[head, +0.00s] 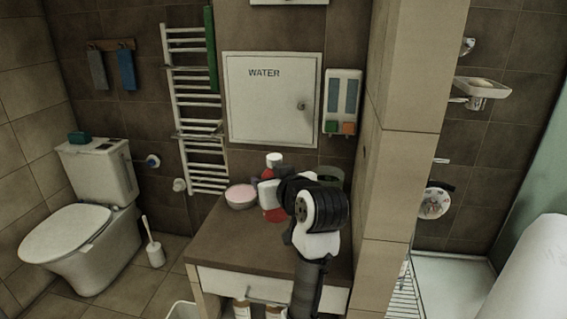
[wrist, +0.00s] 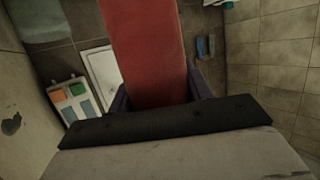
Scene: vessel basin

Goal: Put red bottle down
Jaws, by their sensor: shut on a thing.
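The red bottle (head: 272,214) has a white cap and stands about upright over the cabinet's brown top (head: 225,238) in the head view. My gripper (head: 268,196) is shut on it, with my arm coming from the right and hiding part of the bottle. In the wrist view the red bottle (wrist: 145,55) fills the middle between the fingers of my gripper (wrist: 155,92). I cannot tell whether its base touches the top, as the lower end is partly hidden.
A pink round bowl (head: 241,196) is just left of the bottle. A dark green container (head: 329,177) stands behind my arm at the right. A tiled wall edge (head: 395,180) bounds the cabinet on the right. The front left of the top is clear.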

